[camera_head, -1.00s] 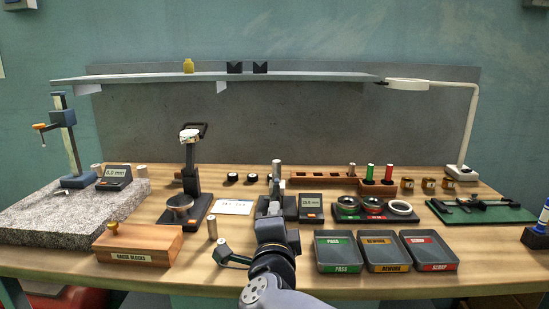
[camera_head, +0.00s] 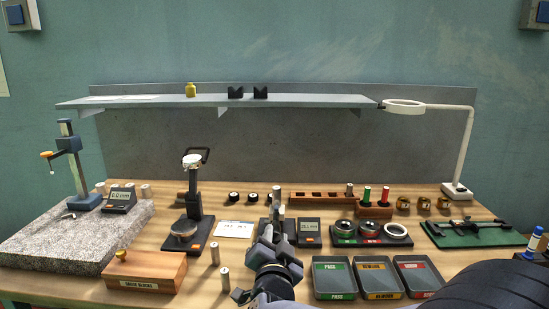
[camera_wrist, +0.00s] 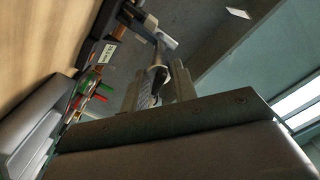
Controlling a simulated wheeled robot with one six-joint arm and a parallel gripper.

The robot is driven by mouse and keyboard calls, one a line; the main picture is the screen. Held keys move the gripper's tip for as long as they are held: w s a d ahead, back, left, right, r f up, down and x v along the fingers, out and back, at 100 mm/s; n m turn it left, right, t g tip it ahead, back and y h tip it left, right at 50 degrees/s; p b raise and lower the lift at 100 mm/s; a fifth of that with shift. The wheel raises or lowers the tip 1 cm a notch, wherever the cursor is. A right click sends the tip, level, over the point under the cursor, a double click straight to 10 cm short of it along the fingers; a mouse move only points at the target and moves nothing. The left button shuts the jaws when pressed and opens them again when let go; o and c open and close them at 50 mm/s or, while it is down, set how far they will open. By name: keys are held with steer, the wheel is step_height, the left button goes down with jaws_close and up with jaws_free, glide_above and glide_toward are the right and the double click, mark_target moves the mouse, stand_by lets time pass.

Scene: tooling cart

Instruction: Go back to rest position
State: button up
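My gripper (camera_head: 272,238) is in the bottom middle of the head view, in front of the bench gauge with the silver column (camera_head: 277,197) and hiding its lower part. In the wrist view my gripper (camera_wrist: 158,90) shows two fingers apart, with a gap between them. My dark arm link fills the bottom right of the head view.
Two metal pins (camera_head: 214,253) (camera_head: 224,280) stand left of my gripper. The PASS tray (camera_head: 334,293), REWORK tray and SCRAP tray are to its right. A wooden gauge-block box (camera_head: 145,272), a dial-gauge stand (camera_head: 194,205) and a granite plate (camera_head: 60,240) are left.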

steer(key=n+p, duration=0.4)
steer(key=p, duration=0.1)
steer(key=shift+r, duration=0.2)
steer(key=n+p, duration=0.4)
steer(key=p, duration=0.1)
steer(key=shift+a, duration=0.1)
steer(key=shift+s+f, duration=0.1)
steer(key=shift+f, duration=0.05)
steer(key=shift+s+f, duration=0.1)
steer(key=shift+s, duration=0.85)
steer(key=shift+b, duration=0.35)
